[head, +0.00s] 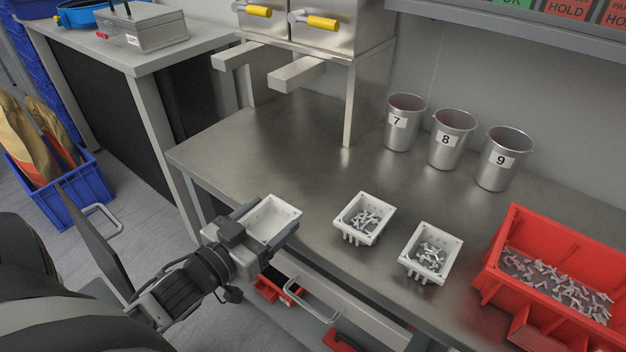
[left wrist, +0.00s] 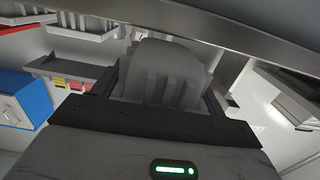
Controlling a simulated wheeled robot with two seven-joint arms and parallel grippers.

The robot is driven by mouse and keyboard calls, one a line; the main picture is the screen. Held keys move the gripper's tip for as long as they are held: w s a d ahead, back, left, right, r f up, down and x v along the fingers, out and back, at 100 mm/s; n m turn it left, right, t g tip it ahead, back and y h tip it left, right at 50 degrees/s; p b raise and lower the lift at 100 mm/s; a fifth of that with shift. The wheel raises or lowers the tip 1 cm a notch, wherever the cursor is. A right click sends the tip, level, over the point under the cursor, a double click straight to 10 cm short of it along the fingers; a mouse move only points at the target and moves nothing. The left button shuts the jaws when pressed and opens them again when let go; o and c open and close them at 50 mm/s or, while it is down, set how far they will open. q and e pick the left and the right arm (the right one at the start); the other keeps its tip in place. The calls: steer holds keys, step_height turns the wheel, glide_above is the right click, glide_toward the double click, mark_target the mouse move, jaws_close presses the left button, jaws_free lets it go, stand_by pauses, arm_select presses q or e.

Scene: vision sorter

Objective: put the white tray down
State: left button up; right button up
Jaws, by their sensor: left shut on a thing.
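The white tray (head: 272,214) is at the front left edge of the steel bench in the head view; its visible inside looks empty. My left gripper (head: 262,238) is shut on the tray's near side. The tray is at about the height of the bench top, and I cannot tell whether it touches the surface. My right gripper is in neither view.
Two white trays with small pale parts, one (head: 351,228) and another (head: 418,262), stand to the right on the bench (head: 270,150). A red bin (head: 500,262) of parts is at far right. Cups 7 (head: 397,137), 8 (head: 447,153) and 9 (head: 493,176) stand behind. The bench's middle is clear.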

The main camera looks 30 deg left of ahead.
mark_target(310, 199)
arm_select(q)
steer(key=w, duration=0.8)
steer(key=w+d, duration=0.1)
steer(key=w, duration=0.3)
steer(key=shift+w+f, duration=0.1)
steer(key=shift+w, duration=0.05)
steer(key=shift+f, duration=0.2)
steer(key=shift+f, duration=0.1)
steer(key=o, duration=1)
steer(key=shift+o, duration=0.2)
steer(key=shift+p, duration=0.3)
steer(key=s, duration=0.8)
steer(key=s+a, duration=0.1)
steer(key=s, duration=0.3)
steer(key=shift+s+r, duration=0.1)
steer(key=shift+r, duration=0.25)
